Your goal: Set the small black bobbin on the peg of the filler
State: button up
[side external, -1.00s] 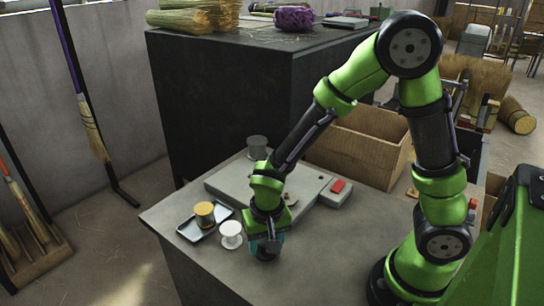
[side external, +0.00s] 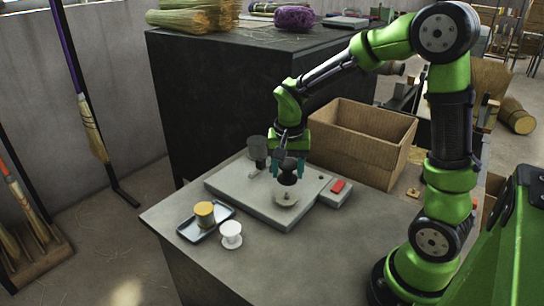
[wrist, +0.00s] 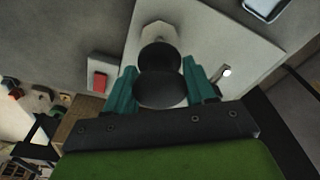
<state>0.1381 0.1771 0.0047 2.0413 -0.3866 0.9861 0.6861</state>
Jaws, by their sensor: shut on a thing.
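My gripper (side external: 289,166) has its teal fingers shut on the small black bobbin (side external: 287,178). In the wrist view the bobbin (wrist: 160,90) sits between the two fingertips (wrist: 160,84). The filler (side external: 235,187) is a flat grey plate on the bench. A pale round disc (side external: 286,199) on it lies just below the bobbin, with a short upright peg visible at its middle. The bobbin appears upright and above the disc, apart from it. In the wrist view the bobbin hides the peg.
A dark grey spool (side external: 257,147) stands at the filler's back. A red button (side external: 338,186) is on its right end. A yellow bobbin (side external: 204,211) stands on a small tray (side external: 188,233), with a white bobbin (side external: 231,233) beside it. An open cardboard box (side external: 350,155) is behind right.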

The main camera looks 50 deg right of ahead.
aim_at(287, 192)
jog(key=shift+w+d+r, duration=0.1)
jog(key=shift+w+d, duration=0.1)
jog(key=shift+d, duration=0.1)
jog(key=shift+a+f, duration=0.1)
jog(key=shift+f, duration=2.7)
jog(key=shift+f, duration=0.6)
jog(key=o, duration=0.7)
jog(key=shift+o, duration=0.2)
jog(key=shift+r, duration=0.1)
jog(key=shift+s+a+r, duration=0.15)
jog(key=shift+a+r, duration=0.05)
jog(key=shift+r, duration=1.6)
jog(key=shift+s+a+r, duration=0.1)
jog(key=shift+a+r, duration=0.05)
jog(key=shift+r, duration=1.65)
jog(key=shift+s+a+r, duration=0.15)
jog(key=shift+a+r, duration=0.05)
jog(key=shift+r, duration=1.6)
